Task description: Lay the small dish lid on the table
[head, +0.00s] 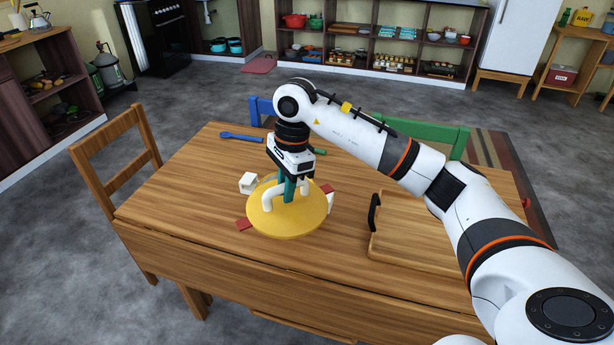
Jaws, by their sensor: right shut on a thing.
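The small dish lid (286,222) looks like a round yellow disc with a thick white arched handle on top. It shows over the left-middle part of the wooden table (200,205). My right gripper (289,190) points down at the middle of the lid and is shut on its handle; a teal part shows between the handle's legs. The lid looks roughly level. I cannot tell whether its underside touches the table or what it rests on. My left gripper is not in view.
White pieces (247,182) and red pieces (243,224) stick out around the lid, partly hidden. A wooden board (420,245) with a black handle lies at the right. A blue utensil (241,137) lies near the back edge. Chairs stand left (115,150) and behind (430,133).

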